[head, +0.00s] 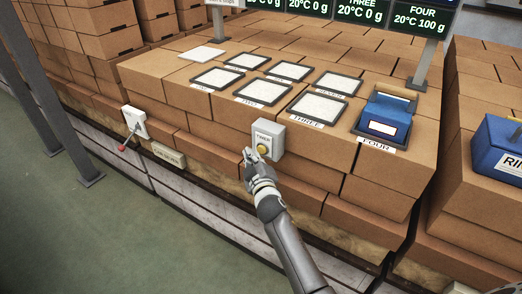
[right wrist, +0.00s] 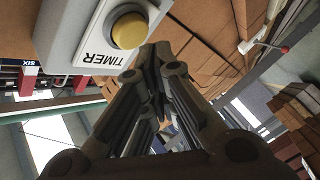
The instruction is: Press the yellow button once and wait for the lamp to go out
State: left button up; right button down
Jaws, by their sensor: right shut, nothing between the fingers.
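The yellow button (head: 263,149) sits on a grey box marked TIMER (head: 268,134), fixed to the front face of the brick stack. In the right wrist view the button (right wrist: 129,31) is close, above and a little left of my fingertips. My right gripper (head: 250,155) is shut and empty, just left of the button in the head view. I cannot tell whether it touches the button. In the right wrist view the closed fingers (right wrist: 158,60) point up beside the timer box (right wrist: 85,40). I cannot make out a lamp. My left gripper is not in view.
A white switch box with a red-tipped lever (head: 134,124) is on the left of the front face. Several framed white pads (head: 318,107) lie on top. A blue container (head: 384,116) stands on the right, another (head: 500,148) farther right. Display signs (head: 420,18) stand behind.

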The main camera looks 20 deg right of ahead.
jog(key=shift+w+d, duration=0.1)
jog(key=shift+d, duration=0.05)
dwell(1.0)
jog(key=shift+w+d, duration=0.2)
jog(key=shift+d, duration=0.05)
jog(key=shift+w+d, duration=0.25)
jog(key=shift+d, duration=0.1)
dwell(0.8)
dwell(0.4)
jog(key=shift+s+a, duration=0.55)
jog(key=shift+a, duration=0.15)
jog(key=shift+s+a+b, duration=0.15)
jog(key=shift+s+a, duration=0.65)
jog(key=shift+a, duration=0.2)
jog(key=shift+s+a+b, duration=0.15)
jog(key=shift+s+a, duration=0.6)
jog(key=shift+a, duration=0.25)
jog(key=shift+f, duration=0.1)
